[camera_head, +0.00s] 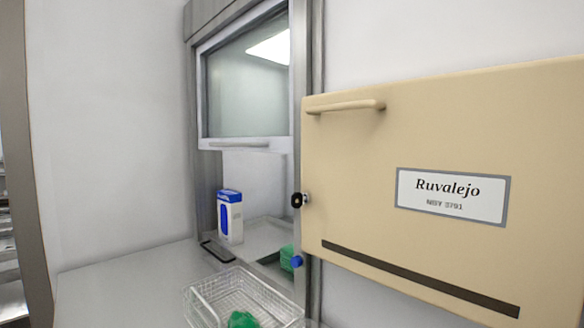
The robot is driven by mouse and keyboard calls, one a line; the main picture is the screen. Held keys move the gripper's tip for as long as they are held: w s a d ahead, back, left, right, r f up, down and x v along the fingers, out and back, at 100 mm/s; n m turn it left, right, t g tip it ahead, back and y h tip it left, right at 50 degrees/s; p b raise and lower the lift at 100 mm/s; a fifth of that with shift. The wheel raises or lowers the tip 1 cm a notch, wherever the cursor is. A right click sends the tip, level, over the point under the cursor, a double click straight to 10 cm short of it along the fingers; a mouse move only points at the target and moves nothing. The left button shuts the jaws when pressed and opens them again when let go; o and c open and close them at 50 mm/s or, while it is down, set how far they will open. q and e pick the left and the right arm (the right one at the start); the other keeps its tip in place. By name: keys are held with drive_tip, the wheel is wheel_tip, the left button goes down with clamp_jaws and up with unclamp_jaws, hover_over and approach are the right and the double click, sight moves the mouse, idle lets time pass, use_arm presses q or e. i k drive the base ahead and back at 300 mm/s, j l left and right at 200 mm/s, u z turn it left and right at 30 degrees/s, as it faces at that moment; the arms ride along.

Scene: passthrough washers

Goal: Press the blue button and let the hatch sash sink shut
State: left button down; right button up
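The hatch sash (225,92) is a glass pane in a pale frame, set in a grey metal hatch surround. It stands raised, with its handle (240,145) along the bottom edge and an open gap below it. The blue button (297,262) is small and round and sits low on the hatch's right post. Neither of my grippers is in view, and nothing is seen touching the button or the sash.
A blue-and-white carton (230,218) stands at the opening's left side. A green item (287,257) lies near the button. A wire basket (205,306) with a green item (243,320) sits on the counter (110,285). A large cream door panel (400,130), labelled Ruvalejo, fills the right side. The counter's left is clear.

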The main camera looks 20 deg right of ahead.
sight(296, 262)
drive_tip(key=j+z, duration=0.4)
drive_tip(key=k+j+z, duration=0.15)
drive_tip(key=j+z, duration=0.25)
drive_tip(key=k+j+z, duration=0.2)
drive_tip(key=j+z, duration=0.2)
drive_tip(key=j, duration=0.1)
